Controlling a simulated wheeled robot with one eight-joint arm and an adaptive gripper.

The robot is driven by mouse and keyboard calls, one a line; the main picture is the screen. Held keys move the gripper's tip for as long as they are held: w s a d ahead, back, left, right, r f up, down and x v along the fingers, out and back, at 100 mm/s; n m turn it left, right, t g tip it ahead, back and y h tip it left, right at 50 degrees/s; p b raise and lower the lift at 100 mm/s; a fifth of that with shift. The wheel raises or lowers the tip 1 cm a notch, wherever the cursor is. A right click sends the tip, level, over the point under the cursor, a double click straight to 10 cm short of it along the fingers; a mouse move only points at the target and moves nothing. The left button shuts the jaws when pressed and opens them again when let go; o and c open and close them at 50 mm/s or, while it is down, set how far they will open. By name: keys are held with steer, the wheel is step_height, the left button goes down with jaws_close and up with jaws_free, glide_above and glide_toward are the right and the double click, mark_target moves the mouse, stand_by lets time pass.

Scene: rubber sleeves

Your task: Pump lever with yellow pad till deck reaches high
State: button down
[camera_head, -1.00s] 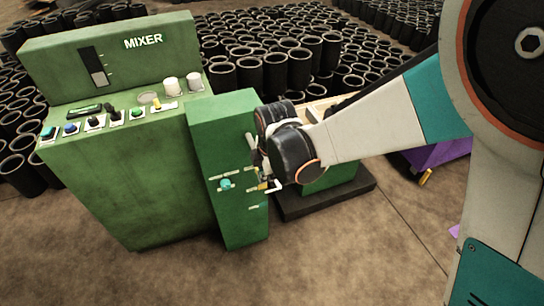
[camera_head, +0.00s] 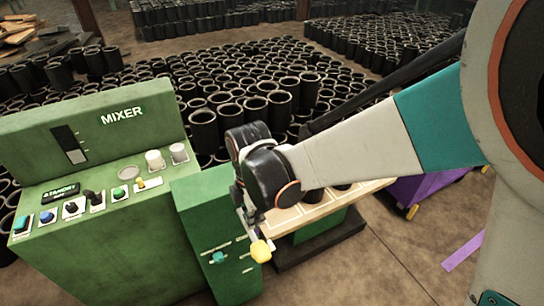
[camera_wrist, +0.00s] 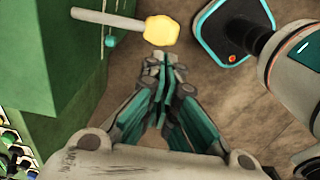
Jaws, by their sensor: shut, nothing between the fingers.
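The lever's yellow pad (camera_head: 261,250) is low beside the narrow green cabinet (camera_head: 205,197), in front of the deck. In the wrist view the yellow pad (camera_wrist: 161,30) is on the end of a pale lever bar (camera_wrist: 105,18) that reaches out from the green side. My gripper (camera_wrist: 163,62) is shut and empty, its tips just short of the pad in that picture; I cannot tell whether they touch. In the head view my gripper (camera_head: 251,225) is just above the pad, partly hidden by my wrist. The pale deck (camera_head: 290,222) is partly hidden behind my arm, with dark sleeves on it.
The green mixer console (camera_head: 95,240) with knobs and buttons stands left. Many black rubber sleeves (camera_head: 240,80) crowd the floor behind. A dark base (camera_head: 318,245) lies below the deck. A purple cart (camera_head: 425,190) stands right. The brown floor in front is clear.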

mark_target(257, 251)
steer(key=shift+s, duration=0.15)
step_height(257, 251, down, 14)
steer(key=b, duration=0.4)
stand_by(0.3)
stand_by(0.4)
